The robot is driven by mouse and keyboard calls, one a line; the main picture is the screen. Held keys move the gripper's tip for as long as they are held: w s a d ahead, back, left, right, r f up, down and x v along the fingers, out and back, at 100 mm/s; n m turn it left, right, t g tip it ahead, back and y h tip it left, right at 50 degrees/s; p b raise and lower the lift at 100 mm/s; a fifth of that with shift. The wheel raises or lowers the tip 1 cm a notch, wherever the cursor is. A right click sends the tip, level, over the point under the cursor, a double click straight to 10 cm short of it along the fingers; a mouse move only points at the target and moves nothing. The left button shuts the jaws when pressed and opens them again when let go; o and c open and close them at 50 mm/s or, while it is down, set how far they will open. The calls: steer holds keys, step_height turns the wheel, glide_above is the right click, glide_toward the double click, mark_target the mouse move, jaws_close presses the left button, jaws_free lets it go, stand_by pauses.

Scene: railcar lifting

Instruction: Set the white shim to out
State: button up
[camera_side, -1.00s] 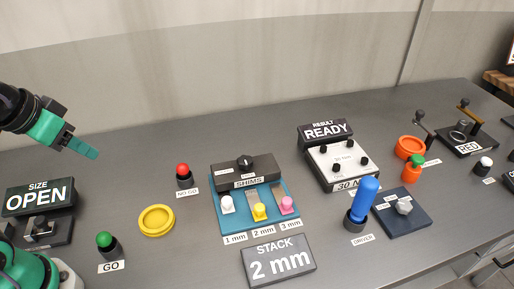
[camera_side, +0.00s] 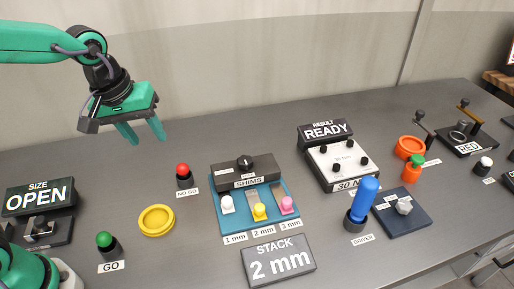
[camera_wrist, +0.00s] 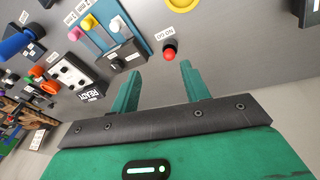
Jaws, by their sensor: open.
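The white shim (camera_side: 227,204) is the left of three knobs on the blue SHIMS panel (camera_side: 217,228), above the 1 mm label. It sits farther from its label than the yellow shim (camera_side: 259,211) and the pink shim (camera_side: 287,204) do from theirs. Grey strips show behind the yellow and pink ones. My gripper (camera_side: 143,134) is open and empty, high above the table, left of and well apart from the panel.
A black block with a knob (camera_side: 245,163) stands at the panel's back edge. The red NO GO button (camera_side: 183,170) and yellow ring (camera_side: 157,220) lie left of the panel. The STACK sign (camera_side: 278,262), reading 2 mm, stands in front. The READY box (camera_side: 340,164) is to the right.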

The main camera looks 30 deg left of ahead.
steer(key=w+d+f+n+g, duration=0.2)
steer(key=w+d+f+n, duration=0.1)
steer(key=w+d+f, duration=0.3)
steer(key=n+g, duration=0.1)
steer(key=n, duration=0.3)
glide_above(226, 198)
steer(key=shift+y, duration=0.3)
step_height(226, 198, down, 6)
steer(key=shift+r, duration=0.1)
steer(key=shift+f, duration=3.9)
steer(key=shift+c, duration=0.5)
